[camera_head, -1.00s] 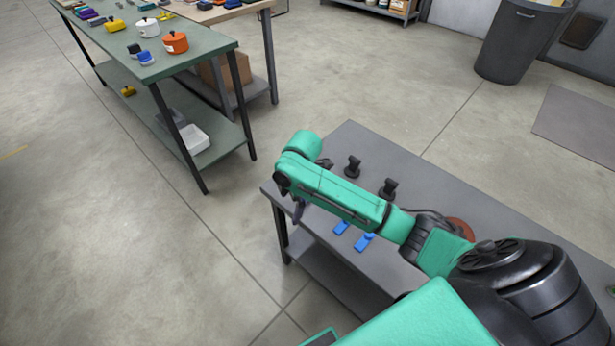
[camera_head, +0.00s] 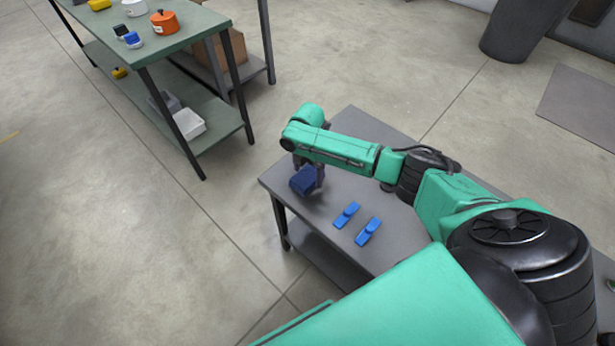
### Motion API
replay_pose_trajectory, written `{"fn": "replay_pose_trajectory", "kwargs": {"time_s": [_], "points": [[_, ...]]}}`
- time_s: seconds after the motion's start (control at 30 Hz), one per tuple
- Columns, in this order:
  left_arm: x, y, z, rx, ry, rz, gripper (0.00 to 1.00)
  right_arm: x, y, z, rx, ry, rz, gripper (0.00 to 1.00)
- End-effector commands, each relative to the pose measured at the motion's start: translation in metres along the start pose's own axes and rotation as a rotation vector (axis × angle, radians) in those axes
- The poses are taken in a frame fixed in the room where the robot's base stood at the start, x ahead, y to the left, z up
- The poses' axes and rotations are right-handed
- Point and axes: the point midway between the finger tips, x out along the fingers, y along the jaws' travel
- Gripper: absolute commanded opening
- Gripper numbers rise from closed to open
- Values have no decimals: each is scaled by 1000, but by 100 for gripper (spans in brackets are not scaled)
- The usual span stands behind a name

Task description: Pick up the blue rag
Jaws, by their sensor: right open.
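A dark blue folded shape, which looks like the blue rag (camera_head: 302,181), is at the left end of the grey table (camera_head: 345,262). My right gripper (camera_head: 318,184) is directly beside it, pointing down, with its jaws open. The fingers are dark and small, so I cannot tell whether they touch the rag. My right arm reaches over the table from the right and hides part of its top. My left gripper is not in view.
Two bright blue clip-like objects (camera_head: 347,214) lie on the table, in front of my right arm. A green workbench (camera_head: 190,50) with an orange pot (camera_head: 164,22) stands at the upper left. A dark bin (camera_head: 522,30) stands at the back. The floor between is clear.

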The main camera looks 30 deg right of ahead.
Motion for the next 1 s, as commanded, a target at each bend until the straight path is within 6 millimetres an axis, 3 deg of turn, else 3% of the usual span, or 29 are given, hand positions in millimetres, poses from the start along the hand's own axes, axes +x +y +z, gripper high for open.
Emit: {"fn": "replay_pose_trajectory", "kwargs": {"time_s": [0.1,0.27,0.3,0.47,0.5,0.83,1.0], "points": [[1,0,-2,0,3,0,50,13,0,0,0,0,1,100],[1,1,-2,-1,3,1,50,13,0,0,0,0,1,100],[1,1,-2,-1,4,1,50,13,0,0,0,0,1,92],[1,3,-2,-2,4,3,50,13,1,0,0,0,2,31],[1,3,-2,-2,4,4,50,13,1,0,0,0,2,28],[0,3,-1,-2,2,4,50,5,1,0,0,1,4,28],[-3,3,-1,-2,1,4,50,-29,2,0,-2,-1,7,28]]}}
